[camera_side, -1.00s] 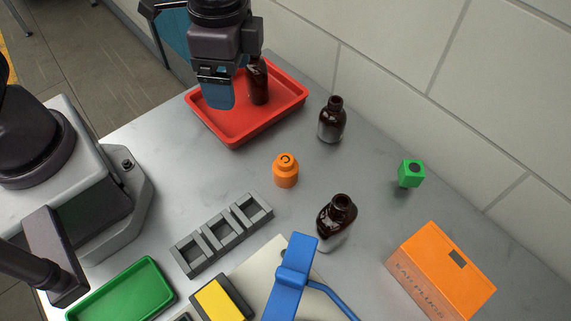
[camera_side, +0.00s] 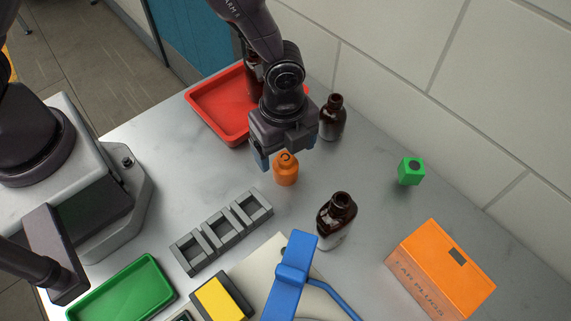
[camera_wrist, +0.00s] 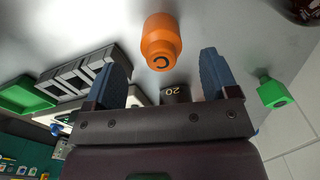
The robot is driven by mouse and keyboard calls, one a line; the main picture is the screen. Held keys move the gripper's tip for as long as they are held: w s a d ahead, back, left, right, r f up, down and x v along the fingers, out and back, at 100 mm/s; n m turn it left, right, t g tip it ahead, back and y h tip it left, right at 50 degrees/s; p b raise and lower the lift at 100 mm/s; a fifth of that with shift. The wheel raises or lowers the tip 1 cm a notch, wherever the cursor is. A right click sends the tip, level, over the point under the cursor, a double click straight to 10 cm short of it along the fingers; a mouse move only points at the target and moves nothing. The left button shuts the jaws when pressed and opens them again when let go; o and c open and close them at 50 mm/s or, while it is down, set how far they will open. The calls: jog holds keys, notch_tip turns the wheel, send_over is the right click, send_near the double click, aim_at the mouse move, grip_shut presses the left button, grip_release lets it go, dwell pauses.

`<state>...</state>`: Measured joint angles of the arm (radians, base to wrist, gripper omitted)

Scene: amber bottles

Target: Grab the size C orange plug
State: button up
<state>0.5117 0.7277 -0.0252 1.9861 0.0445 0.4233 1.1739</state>
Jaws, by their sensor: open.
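The orange plug (camera_side: 286,170) stands upright on the grey table, with a dark C-shaped mark on its top. In the wrist view the orange plug (camera_wrist: 161,42) shows the letter C and lies ahead of the gap between my fingers. My gripper (camera_side: 282,158) is open and empty, just behind and above the plug in the side view. Its blue fingers stand apart in the wrist view (camera_wrist: 164,78), one to each side of the plug's line. I cannot tell whether a finger touches the plug; they appear apart.
Amber bottles stand at the back (camera_side: 333,118) and in front (camera_side: 336,220); another is in the red tray (camera_side: 205,105). A grey slotted rack (camera_side: 222,234) lies front left. A green block (camera_side: 411,172) and orange ear plug box (camera_side: 440,272) are at right. A blue-handled tool (camera_side: 292,275) is in front.

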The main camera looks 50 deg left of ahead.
aim_at(286, 168)
jog(key=shift+d+f, duration=0.1)
jog(key=shift+f, duration=2.95)
jog(key=c, duration=1)
